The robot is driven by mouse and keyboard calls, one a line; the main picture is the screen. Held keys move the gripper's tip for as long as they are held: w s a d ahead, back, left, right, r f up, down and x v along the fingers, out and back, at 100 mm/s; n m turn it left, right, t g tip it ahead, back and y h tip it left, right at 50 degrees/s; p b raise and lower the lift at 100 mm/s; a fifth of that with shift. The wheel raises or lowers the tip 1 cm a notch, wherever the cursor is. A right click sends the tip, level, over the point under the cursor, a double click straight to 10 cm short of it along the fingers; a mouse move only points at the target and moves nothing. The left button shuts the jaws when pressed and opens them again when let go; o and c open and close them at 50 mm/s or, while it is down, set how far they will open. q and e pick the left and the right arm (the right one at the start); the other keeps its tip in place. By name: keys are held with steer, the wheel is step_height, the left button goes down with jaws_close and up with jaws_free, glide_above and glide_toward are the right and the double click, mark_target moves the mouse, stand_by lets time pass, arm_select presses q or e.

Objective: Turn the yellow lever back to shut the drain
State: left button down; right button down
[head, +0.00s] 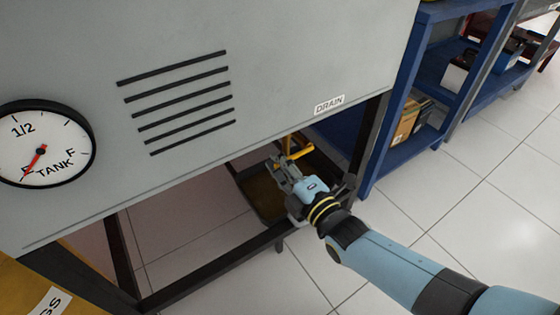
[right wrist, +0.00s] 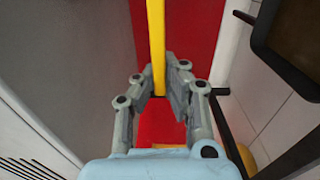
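The yellow lever (head: 298,153) shows below the cabinet's lower edge, under the DRAIN label (head: 329,104). In the right wrist view the lever (right wrist: 157,45) is a straight yellow bar from the top edge down between my fingertips. My right gripper (head: 283,170) is at the lever; in the right wrist view its grey fingers (right wrist: 160,88) stand close on both sides and appear shut on the lever's end. The valve body is not clear in the head view. The tank gauge (head: 45,143) has its red needle near E. My left gripper is out of view.
A dark drain pan (head: 243,186) lies under the cabinet, partly behind my right gripper. The black stand rail (head: 205,270) runs below the cabinet front. A blue shelf (head: 397,155) with boxes stands to the right. White tiled floor (head: 480,190) is clear at right.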

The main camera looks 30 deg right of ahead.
steer(key=shift+s+f, duration=0.2)
steer(key=shift+f, duration=0.15)
steer(key=c, duration=1.5)
jaws_free()
steer(key=shift+r, duration=0.1)
steer(key=shift+o, duration=0.7)
steer(key=shift+w+r, duration=0.1)
steer(key=s+d, duration=0.1)
steer(key=s, duration=1.1)
